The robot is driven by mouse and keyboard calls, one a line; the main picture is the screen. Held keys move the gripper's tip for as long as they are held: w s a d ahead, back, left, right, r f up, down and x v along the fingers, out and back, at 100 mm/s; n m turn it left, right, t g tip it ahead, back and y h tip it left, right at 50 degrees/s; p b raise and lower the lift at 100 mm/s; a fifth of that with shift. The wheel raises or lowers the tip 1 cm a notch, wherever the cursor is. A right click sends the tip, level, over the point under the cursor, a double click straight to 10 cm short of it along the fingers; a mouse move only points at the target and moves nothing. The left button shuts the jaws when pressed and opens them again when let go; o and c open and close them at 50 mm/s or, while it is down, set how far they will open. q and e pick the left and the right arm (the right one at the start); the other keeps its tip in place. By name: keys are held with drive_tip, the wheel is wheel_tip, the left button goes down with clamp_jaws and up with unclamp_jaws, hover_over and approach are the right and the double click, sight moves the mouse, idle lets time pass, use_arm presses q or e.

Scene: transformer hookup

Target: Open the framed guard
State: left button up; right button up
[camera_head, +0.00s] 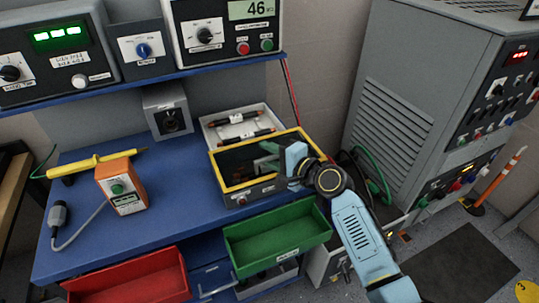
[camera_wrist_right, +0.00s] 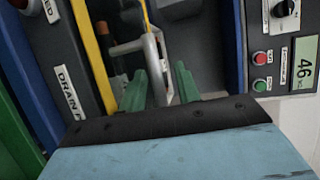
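The framed guard (camera_head: 222,169) has a yellow frame around a dark middle. It lies over a dark box (camera_head: 245,196) on the blue bench, and looks down rather than raised. In the right wrist view its yellow edge (camera_wrist_right: 93,55) runs along the left. My right gripper (camera_head: 268,156) reaches over the guard's right part. In the right wrist view its two green fingers (camera_wrist_right: 161,85) stand apart, with a pale grey bar (camera_wrist_right: 155,55) between them. I cannot tell whether they touch the bar. My left gripper is not in view.
A pale tray (camera_head: 208,128) with dark-and-orange tools lies behind the guard. A green bin (camera_head: 275,240) and a red bin (camera_head: 130,280) hang at the bench front. An orange tester (camera_head: 121,187) stands left. A large grey cabinet (camera_head: 400,110) stands right.

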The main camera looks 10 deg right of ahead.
sight(263, 154)
drive_tip(key=shift+c, duration=0.2)
clamp_jaws()
drive_tip(key=shift+r+p, duration=0.2)
drive_tip(key=shift+p, duration=0.3)
drive_tip(key=w+r+g+p, duration=0.1)
drive_tip(key=p, duration=0.4)
drive_tip(key=w+r+m+g+h+p, duration=0.1)
drive_tip(key=r+p, duration=0.1)
drive_tip(key=p, duration=0.3)
drive_tip(key=w+a+r+g+h+p, duration=0.1)
drive_tip(key=r+g+p, duration=0.1)
drive_tip(key=p, duration=0.3)
drive_tip(key=shift+w+a+r+m+g+h+p, duration=0.2)
drive_tip(key=shift+w+r+m+g+h+p, duration=0.2)
drive_tip(key=shift+w+g+h+p, duration=0.4)
drive_tip(key=shift+o, duration=0.2)
unclamp_jaws()
drive_tip(key=shift+s, duration=0.1)
